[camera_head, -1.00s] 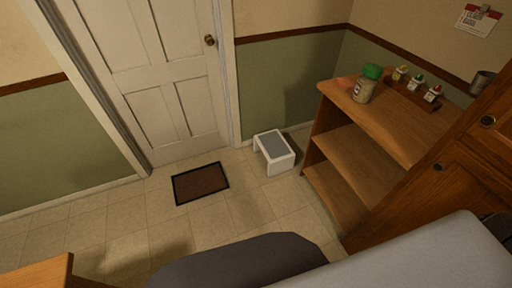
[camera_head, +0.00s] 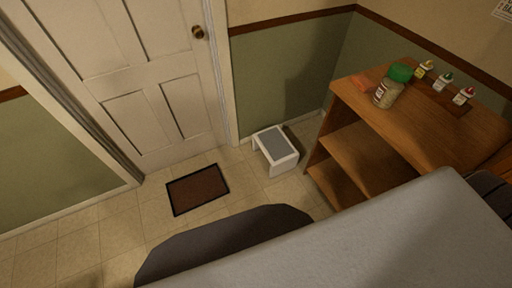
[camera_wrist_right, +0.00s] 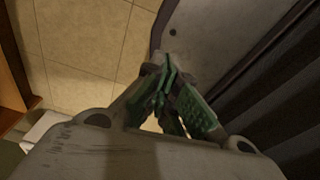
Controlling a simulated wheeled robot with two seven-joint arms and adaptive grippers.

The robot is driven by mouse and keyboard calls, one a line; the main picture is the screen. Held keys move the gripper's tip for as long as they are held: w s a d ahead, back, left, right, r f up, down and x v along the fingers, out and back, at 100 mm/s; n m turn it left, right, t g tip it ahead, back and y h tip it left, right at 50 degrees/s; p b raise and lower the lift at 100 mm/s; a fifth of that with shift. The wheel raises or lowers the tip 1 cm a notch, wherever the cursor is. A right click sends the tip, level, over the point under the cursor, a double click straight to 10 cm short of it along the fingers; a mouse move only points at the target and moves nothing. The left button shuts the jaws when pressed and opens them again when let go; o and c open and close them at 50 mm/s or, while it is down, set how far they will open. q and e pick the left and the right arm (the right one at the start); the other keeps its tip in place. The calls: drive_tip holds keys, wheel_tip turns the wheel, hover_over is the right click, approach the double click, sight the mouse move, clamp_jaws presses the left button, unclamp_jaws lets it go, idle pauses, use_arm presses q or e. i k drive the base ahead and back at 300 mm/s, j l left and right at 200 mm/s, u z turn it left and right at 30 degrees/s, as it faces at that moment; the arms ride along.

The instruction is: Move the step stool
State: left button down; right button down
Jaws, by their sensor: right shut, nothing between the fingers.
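The step stool (camera_head: 273,146) is white with a grey top. It stands upright on the tiled floor against the green wall, between the door and the wooden shelf unit. My right gripper (camera_wrist_right: 170,68) shows only in the right wrist view, with its green-padded fingers shut and empty above the floor. A white edge (camera_wrist_right: 40,128) at the lower left of that view may be the stool, but I cannot tell. My left gripper is not in view.
A dark-bordered brown mat (camera_head: 198,189) lies before the closed door (camera_head: 110,75). The floor in front of the stool is clear.

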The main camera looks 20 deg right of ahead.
sight(283, 157)
drive_tip(key=i, duration=1.4)
drive_tip(key=z, duration=0.4)
